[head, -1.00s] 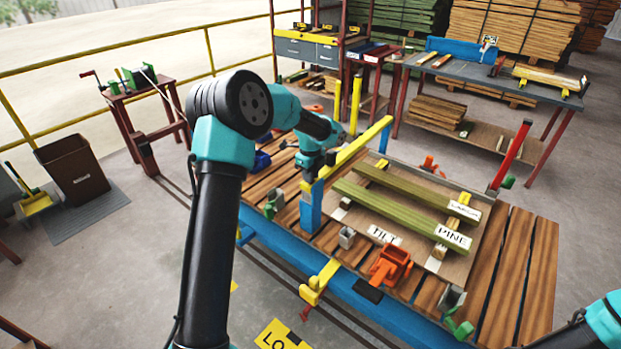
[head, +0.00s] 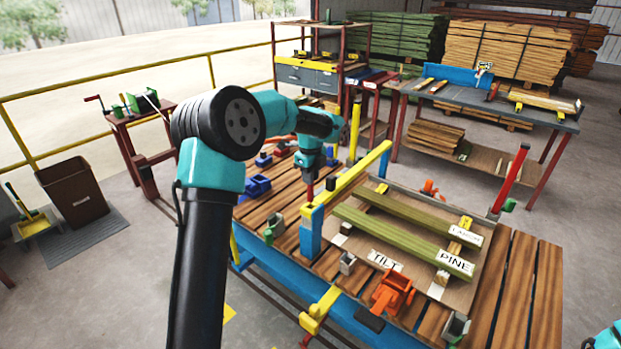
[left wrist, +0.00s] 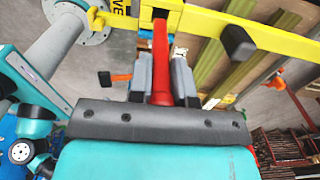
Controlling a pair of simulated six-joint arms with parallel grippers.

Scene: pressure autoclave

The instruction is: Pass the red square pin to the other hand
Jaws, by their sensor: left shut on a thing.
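The red square pin (left wrist: 161,48) is between the two grey fingers of my left gripper (left wrist: 160,75) in the left wrist view. In the head view the pin (head: 310,190) points down below my left gripper (head: 311,178), which is shut on it. The pin's lower end is at the near end of the yellow bar (head: 352,174), over the blue post (head: 311,234). I cannot tell whether it touches the bar or sits in it. Only a teal piece of my right arm shows at the lower right corner of the head view; its gripper is out of view.
A board with two green beams (head: 405,240) and PINE and TILT labels lies right of the post. An orange clamp (head: 393,290) and a yellow bracket (head: 320,309) are at the table's front. Blue blocks (head: 256,186) lie to the left. Bare slats (head: 515,285) are at the right.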

